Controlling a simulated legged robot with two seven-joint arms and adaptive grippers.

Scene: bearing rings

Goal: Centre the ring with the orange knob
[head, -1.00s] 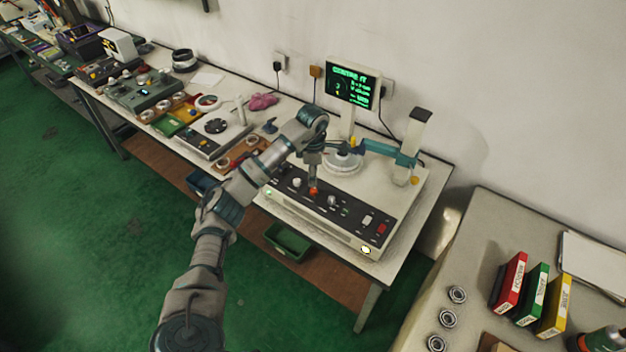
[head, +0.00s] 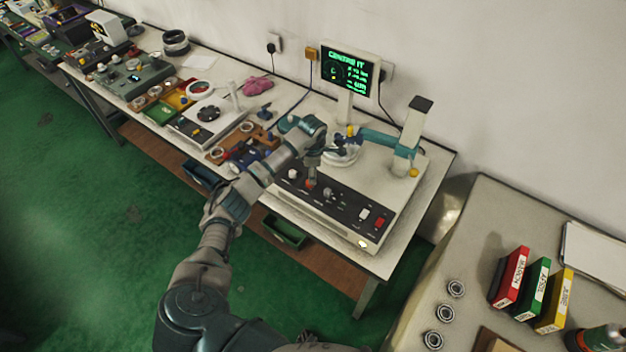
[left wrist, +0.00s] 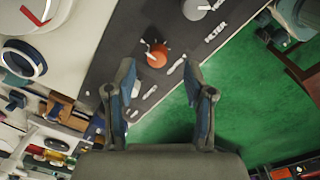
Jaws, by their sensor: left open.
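The orange knob (head: 311,184) sits on the dark control panel of a white bench instrument (head: 320,222). It also shows in the left wrist view (left wrist: 157,55), with a white pointer mark. My left gripper (head: 312,173) points down just above the knob. In the left wrist view its two fingers (left wrist: 160,74) are apart, with the knob just beyond the tips and nothing between them. A pale ring (head: 343,152) sits on the instrument behind the gripper, partly hidden by it. A teal arm (head: 378,137) reaches from a post towards the ring. My right gripper is out of view.
A monitor (head: 350,72) reading "CENTRE IT" stands behind the instrument. A grey knob (left wrist: 195,9) and other controls lie close to the orange knob. Trays and parts crowd the bench to the left. A second table with bearings (head: 456,289) is at the right.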

